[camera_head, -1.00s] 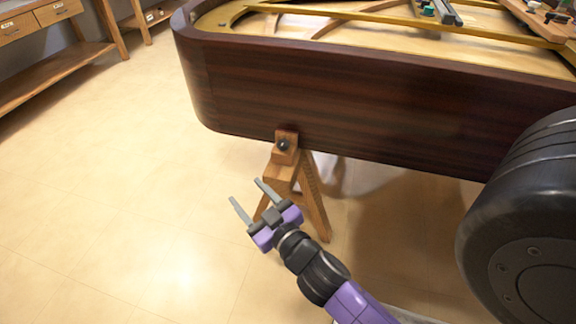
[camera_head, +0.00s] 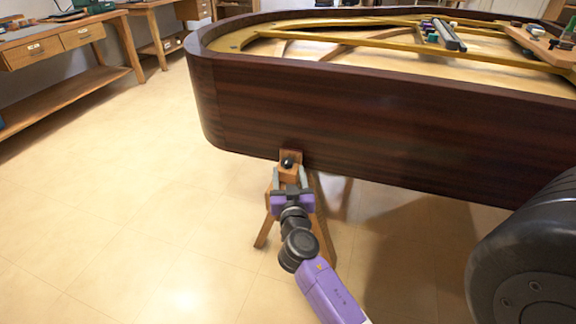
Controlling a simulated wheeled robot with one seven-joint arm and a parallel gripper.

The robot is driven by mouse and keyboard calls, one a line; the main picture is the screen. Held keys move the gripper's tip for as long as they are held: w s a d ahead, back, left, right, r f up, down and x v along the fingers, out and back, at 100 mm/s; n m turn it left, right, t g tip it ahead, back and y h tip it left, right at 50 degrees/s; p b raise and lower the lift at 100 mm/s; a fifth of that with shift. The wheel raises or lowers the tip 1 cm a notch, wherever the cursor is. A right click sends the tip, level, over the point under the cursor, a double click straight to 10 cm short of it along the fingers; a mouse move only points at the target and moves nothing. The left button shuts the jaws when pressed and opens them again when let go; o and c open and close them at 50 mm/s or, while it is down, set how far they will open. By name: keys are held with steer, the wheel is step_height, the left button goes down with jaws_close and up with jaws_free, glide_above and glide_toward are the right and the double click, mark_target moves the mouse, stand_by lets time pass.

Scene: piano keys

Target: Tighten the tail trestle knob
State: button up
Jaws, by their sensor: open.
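The tail trestle (camera_head: 262,233) is a wooden stand with splayed legs under the tail of the dark wooden piano case (camera_head: 330,110). Its small black round knob (camera_head: 287,163) sits on the upper wooden block (camera_head: 291,155), just below the case's lower edge. My gripper (camera_head: 289,177) is open, with its grey fingers pointing up the picture toward the knob. The fingertips are close below the knob, one to each side of the trestle's head. I cannot tell whether they touch anything. My gripper and arm hide much of the trestle's middle.
A wooden workbench (camera_head: 75,75) with drawers and a lower shelf stands at the upper left. A wooden board with small tools (camera_head: 540,40) lies on the piano at the upper right. The tiled floor (camera_head: 130,200) left of the trestle is clear.

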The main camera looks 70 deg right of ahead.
mark_target(287, 165)
steer(key=shift+x, duration=1.95)
jaws_close()
